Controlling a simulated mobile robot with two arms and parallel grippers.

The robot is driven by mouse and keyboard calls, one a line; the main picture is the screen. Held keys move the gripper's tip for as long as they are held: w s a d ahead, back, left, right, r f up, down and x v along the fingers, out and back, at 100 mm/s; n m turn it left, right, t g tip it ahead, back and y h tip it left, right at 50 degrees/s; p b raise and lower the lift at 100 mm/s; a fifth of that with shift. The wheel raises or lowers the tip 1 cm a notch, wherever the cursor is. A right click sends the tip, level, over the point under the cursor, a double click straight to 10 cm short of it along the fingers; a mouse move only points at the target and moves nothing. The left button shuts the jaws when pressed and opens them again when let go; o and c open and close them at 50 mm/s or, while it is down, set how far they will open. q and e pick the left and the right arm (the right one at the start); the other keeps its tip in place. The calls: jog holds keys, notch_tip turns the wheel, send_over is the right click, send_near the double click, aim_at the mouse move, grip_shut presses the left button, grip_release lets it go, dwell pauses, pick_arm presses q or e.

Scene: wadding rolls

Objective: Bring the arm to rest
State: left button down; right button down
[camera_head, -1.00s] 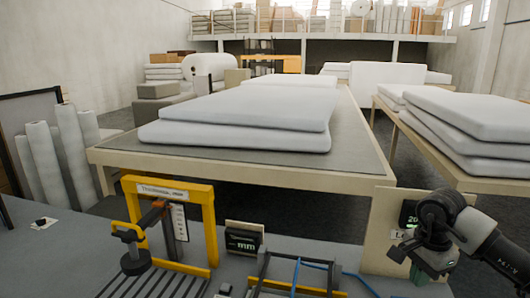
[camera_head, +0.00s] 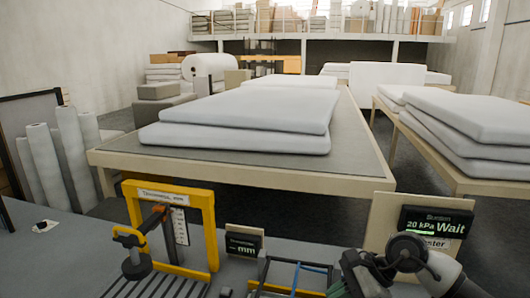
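My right arm comes in at the lower right, its dark and grey wrist in front of the lower part of a wooden panel. My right gripper (camera_head: 347,286) is at the bottom edge, close to the right side of a blue-and-black frame (camera_head: 292,276). Its fingers are too small and cut off to show whether they are open or shut. My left arm and gripper are not in view.
On the grey bench stand a yellow thickness gauge (camera_head: 210,225), a small "mm" display (camera_head: 244,244) and a panel display (camera_head: 437,222) reading "20 kPa Wait". Behind is a large table (camera_head: 340,172) with stacked white wadding slabs (camera_head: 240,118). White rolls (camera_head: 40,160) stand at left.

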jog(key=s+a+r+m+t+y, duration=0.3)
jog(key=a+r+m+t+y, duration=0.65)
jog(key=m, duration=0.75)
jog(key=s+d+f+m+t+h, duration=0.25)
jog(key=d+f+m+h, duration=0.55)
jog(key=m, duration=0.6)
jog(key=s+d+f+m+t+h, duration=0.1)
jog(key=d+f+m+t+h, duration=0.35)
jog(key=m+h, duration=0.8)
jog(key=s+d+f+m+g+y, duration=0.1)
jog(key=s+d+f+m+g, duration=0.1)
jog(key=s+f+m+g, duration=0.65)
jog(key=s+d+f+m+g+y, duration=0.1)
jog(key=s+f+m+g, duration=0.35)
jog(key=s, duration=0.65)
notch_tip(320, 180, down, 28)
jog(key=n+g+b, duration=0.2)
jog(key=s+d+f+g+b, duration=0.1)
jog(key=s+d+f, duration=0.2)
jog(key=s+f, duration=1.3)
notch_tip(320, 180, down, 3)
jog(key=shift+s+f+b, duration=0.1)
jog(key=shift+s+b, duration=0.3)
